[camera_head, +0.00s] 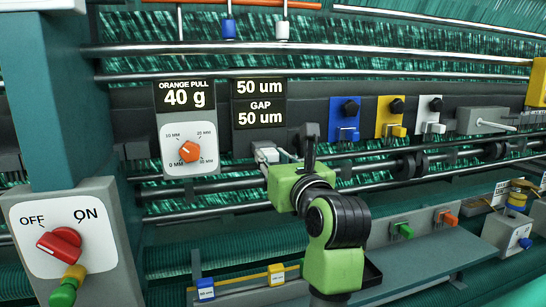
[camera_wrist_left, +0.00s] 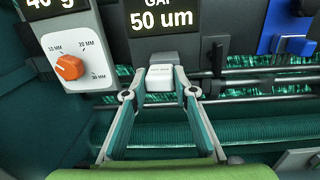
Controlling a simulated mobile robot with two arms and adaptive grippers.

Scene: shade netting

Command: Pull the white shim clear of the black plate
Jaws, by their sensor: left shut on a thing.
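A small white block, which I take for the white shim (camera_wrist_left: 160,78), sits between my left gripper's fingertips (camera_wrist_left: 159,84) just below the "GAP 50 um" display. Its small lettering is unreadable. The fingers are closed on its two sides. In the head view the white shim (camera_head: 267,154) shows beside the fingers of my left gripper (camera_head: 275,157), partly hidden by them. A dark plate (camera_wrist_left: 203,60) lies behind and around the shim. I cannot tell whether shim and plate touch. My right gripper is out of view.
A grey box with an orange dial (camera_head: 189,151) stands close left of the gripper. Horizontal metal rails (camera_head: 330,50) run above and below. Blue (camera_head: 344,119), yellow (camera_head: 391,116) and white (camera_head: 430,114) panels sit to the right. A red switch box (camera_head: 62,246) is at the lower left.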

